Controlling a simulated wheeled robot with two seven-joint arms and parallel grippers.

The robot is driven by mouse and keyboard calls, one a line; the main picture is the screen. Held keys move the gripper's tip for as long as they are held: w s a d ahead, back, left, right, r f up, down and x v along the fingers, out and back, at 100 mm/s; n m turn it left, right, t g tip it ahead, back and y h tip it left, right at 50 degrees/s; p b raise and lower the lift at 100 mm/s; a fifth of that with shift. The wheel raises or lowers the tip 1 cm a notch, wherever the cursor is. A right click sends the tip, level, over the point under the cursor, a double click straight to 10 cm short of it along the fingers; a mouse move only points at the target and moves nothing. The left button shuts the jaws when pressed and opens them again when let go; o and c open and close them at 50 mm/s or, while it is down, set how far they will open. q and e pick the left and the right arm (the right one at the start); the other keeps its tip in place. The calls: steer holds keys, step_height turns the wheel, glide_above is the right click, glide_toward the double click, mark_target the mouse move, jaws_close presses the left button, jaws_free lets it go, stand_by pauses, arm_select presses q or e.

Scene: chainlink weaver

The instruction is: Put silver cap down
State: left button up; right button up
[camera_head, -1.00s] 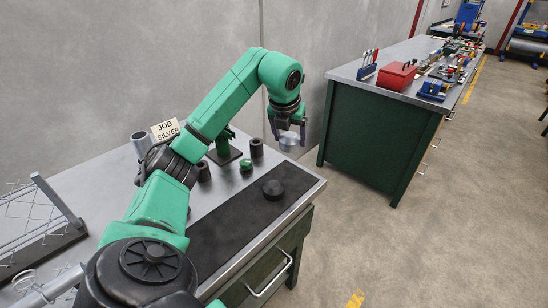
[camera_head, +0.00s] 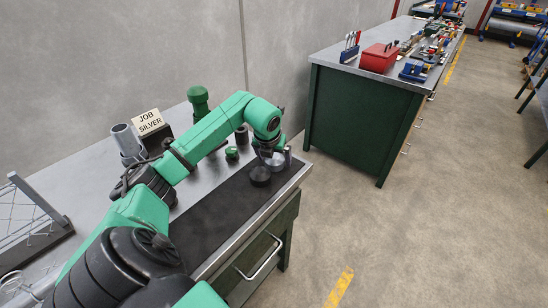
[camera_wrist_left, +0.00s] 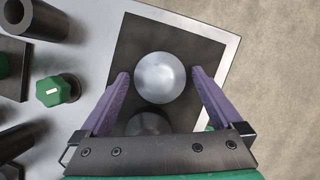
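The silver cap (camera_head: 275,163) is at the right end of the dark mat (camera_head: 207,222), beside a black cap (camera_head: 260,178). In the left wrist view the silver cap (camera_wrist_left: 160,77) shows as a round, shiny dome over the mat. My left gripper (camera_wrist_left: 161,77) is around it, one finger on each side, with a thin gap between each fingertip and the cap. The gripper looks open. In the head view it (camera_head: 277,153) points down over the cap, and the arm hides part of the bench. My right gripper is not in view.
A sign reading JOB SILVER (camera_head: 149,122) stands behind my arm, near a grey tube (camera_head: 126,140). A green knob (camera_head: 232,153) and a dark cylinder (camera_head: 242,135) are left of the caps. A wire rack (camera_head: 30,225) is at far left. The bench's right edge is close to the gripper.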

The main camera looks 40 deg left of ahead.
arm_select(q)
steer(key=shift+r, duration=0.1)
steer(key=b+v, duration=0.1)
steer(key=v, duration=1.1)
